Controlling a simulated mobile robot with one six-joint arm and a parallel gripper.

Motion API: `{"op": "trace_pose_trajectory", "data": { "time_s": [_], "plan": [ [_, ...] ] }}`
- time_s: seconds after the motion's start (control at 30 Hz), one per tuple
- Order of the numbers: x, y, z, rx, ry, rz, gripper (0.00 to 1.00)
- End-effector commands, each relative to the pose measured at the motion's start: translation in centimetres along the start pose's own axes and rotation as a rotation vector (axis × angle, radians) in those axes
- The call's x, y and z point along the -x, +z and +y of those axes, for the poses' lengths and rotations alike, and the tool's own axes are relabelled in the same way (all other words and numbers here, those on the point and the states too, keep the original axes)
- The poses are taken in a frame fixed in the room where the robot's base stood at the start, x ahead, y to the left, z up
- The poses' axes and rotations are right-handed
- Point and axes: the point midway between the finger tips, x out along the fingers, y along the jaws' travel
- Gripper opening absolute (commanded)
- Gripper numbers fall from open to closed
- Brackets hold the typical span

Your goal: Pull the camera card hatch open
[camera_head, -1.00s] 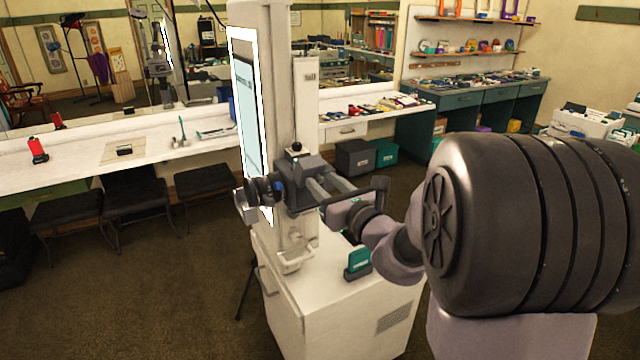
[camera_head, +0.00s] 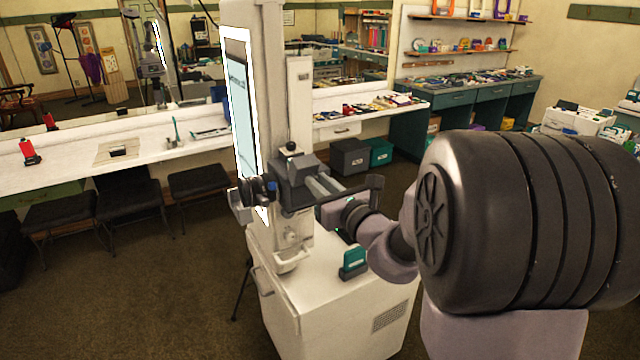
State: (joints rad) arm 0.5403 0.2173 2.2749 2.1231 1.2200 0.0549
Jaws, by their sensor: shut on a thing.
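The camera (camera_head: 290,180) is a dark grey box with a round lens part on its left, mounted on the white booth column (camera_head: 270,120). My gripper (camera_head: 322,187) reaches in from the right, with its grey fingers against the camera's right side. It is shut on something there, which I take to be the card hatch. The hatch itself is too small and too covered by the fingers to make out, so I cannot tell how far open it is.
A white cabinet (camera_head: 325,315) stands below the camera, with a teal card-like item (camera_head: 354,262) upright on top. A lit screen (camera_head: 241,110) is left of the column. A white counter (camera_head: 60,165) and stools (camera_head: 200,182) lie behind. Brown floor at left is open.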

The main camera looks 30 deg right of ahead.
Motion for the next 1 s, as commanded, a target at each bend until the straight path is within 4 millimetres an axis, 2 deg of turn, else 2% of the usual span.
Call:
{"op": "trace_pose_trajectory", "data": {
  "time_s": [0.8, 1.0],
  "plan": [
    [0.0, 0.0, 0.0, 0.0, 0.0, 0.0, 0.0],
    [-0.2, 1.5, 0.0, -0.001, 0.001, 0.059, 0.0]
  ]
}}
